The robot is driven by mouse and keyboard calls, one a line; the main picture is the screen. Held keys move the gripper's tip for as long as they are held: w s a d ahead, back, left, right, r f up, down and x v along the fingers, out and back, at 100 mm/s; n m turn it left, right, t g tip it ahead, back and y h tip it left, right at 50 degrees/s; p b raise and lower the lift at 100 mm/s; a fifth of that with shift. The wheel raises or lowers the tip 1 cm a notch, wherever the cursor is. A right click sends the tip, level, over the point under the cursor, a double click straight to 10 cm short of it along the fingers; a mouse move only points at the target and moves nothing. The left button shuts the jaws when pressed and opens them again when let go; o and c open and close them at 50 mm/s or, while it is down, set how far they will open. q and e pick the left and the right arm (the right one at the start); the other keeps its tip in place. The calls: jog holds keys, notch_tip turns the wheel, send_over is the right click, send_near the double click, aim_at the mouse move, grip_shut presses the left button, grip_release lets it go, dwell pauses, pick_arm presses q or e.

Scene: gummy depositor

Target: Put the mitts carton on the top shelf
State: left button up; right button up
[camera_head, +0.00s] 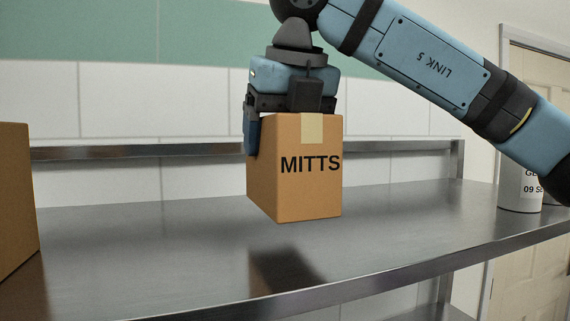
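The mitts carton (294,185) is a brown box with a tape strip and the word MITTS on its front. My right gripper (285,125), on the arm coming in from the right, holds it from above. One finger shows against the carton's left side; the other finger is hidden. The carton hangs upright above a metal shelf (400,217), with its dark reflection below it on the surface. My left gripper is out of view.
Another brown box (15,200) stands on the shelf at the left edge. A white labelled container (519,195) is at the right. A raised rail (200,151) runs along the shelf's back. The shelf surface around the carton is clear. A door (535,90) is at the far right.

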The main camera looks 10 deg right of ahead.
jog(key=shift+s+f, duration=0.1)
jog(key=shift+f, duration=0.4)
notch_tip(320, 180, down, 3)
jog(key=shift+f+p, duration=0.1)
jog(key=shift+p, duration=0.25)
jog(key=shift+a+f+b, duration=0.1)
jog(key=shift+f+b, duration=0.05)
jog(key=shift+b, duration=0.15)
jog(key=o, duration=1.2)
